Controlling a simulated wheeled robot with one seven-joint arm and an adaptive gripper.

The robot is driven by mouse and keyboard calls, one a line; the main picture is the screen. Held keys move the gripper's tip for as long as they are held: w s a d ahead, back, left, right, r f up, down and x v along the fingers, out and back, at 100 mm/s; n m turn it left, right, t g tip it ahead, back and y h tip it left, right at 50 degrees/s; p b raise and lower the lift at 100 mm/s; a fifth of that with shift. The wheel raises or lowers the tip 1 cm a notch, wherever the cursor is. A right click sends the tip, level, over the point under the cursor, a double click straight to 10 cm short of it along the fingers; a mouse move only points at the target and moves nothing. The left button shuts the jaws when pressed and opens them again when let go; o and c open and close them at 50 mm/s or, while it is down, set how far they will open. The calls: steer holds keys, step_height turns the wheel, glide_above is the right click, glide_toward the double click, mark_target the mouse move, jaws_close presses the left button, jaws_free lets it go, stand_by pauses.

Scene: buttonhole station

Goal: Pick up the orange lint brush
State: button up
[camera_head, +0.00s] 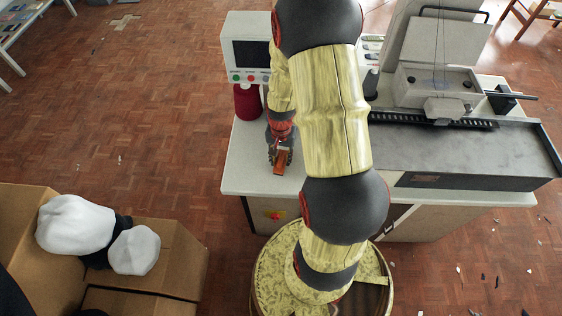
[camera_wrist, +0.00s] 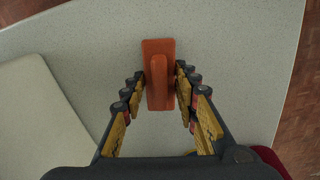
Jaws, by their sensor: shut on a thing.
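The orange lint brush (camera_wrist: 158,62) is a flat orange block with a raised grip along its middle. In the wrist view it is between the fingers of my gripper (camera_wrist: 161,84), which are shut on its raised grip. In the head view the brush (camera_head: 282,161) shows below the gripper (camera_head: 280,150), over the light tabletop (camera_head: 240,177) near its front left part. I cannot tell whether the brush touches the table or is a little above it.
A dark red thread cone (camera_head: 247,102) stands behind the gripper, under a control box (camera_head: 244,48) with a dark screen. The grey buttonhole machine (camera_head: 460,152) fills the right side. Cardboard boxes (camera_head: 165,255) with white items (camera_head: 75,224) stand at lower left.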

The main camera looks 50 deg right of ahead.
mark_target(281, 158)
steer(key=c, duration=0.4)
steer(key=shift+r, duration=0.1)
steer(key=shift+c, duration=0.2)
steer(key=shift+r, duration=0.2)
step_height(281, 158, up, 3)
steer(key=shift+s+r+p, duration=0.1)
steer(key=shift+r+p, duration=0.05)
steer(key=shift+p, duration=0.75)
steer(key=s+a+r+p, duration=0.3)
steer(key=s+r, duration=0.6)
steer(key=s, duration=0.4)
steer(key=shift+s+a+p, duration=0.15)
steer(key=shift+a+p, duration=0.25)
